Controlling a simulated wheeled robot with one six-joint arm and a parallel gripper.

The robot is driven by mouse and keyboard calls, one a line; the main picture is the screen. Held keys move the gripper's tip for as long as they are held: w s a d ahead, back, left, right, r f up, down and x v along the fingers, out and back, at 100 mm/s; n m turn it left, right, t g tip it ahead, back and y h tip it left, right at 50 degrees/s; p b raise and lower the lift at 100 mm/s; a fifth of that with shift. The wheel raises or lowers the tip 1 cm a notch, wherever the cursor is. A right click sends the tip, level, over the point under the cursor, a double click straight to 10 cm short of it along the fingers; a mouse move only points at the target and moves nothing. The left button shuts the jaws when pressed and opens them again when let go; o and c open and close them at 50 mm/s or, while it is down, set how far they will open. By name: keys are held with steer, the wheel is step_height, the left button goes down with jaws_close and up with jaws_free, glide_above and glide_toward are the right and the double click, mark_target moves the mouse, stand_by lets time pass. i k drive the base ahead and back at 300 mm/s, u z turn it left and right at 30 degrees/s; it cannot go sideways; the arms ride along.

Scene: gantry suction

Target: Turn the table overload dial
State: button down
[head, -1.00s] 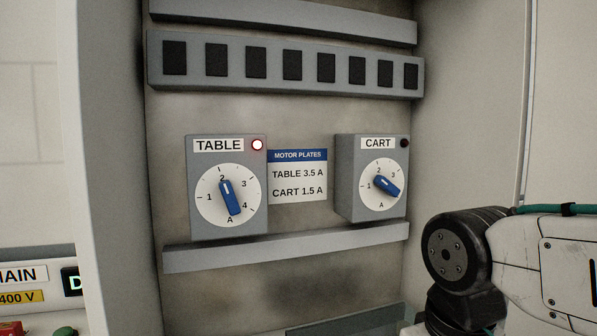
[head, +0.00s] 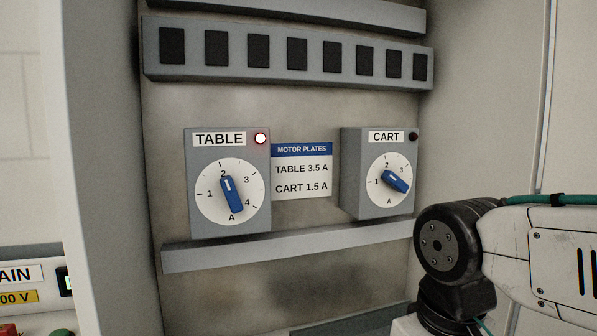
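The blue table overload dial (head: 232,194) sits on a white round scale marked 1 to 4, on the grey TABLE box (head: 198,228). Its white pointer mark is at the upper end and points at about 2. A lamp (head: 260,138) at the top right of this box glows red-white. The motor plates label (head: 302,170) beside it reads TABLE 3.5 A and CART 1.5 A. My gripper is out of view; only part of my arm shows at the lower right, apart from the dial.
The CART box (head: 351,190) with its own blue dial (head: 396,181) stands to the right; its lamp (head: 413,136) is dark. A grey rail (head: 290,247) juts out below both boxes. A row of black modules (head: 297,54) runs above. Cabinet walls close in both sides.

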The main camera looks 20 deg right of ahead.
mark_target(226, 184)
steer(key=k, duration=0.5)
steer(key=u, duration=1.45)
steer(key=i, duration=0.85)
steer(key=z, duration=2.5)
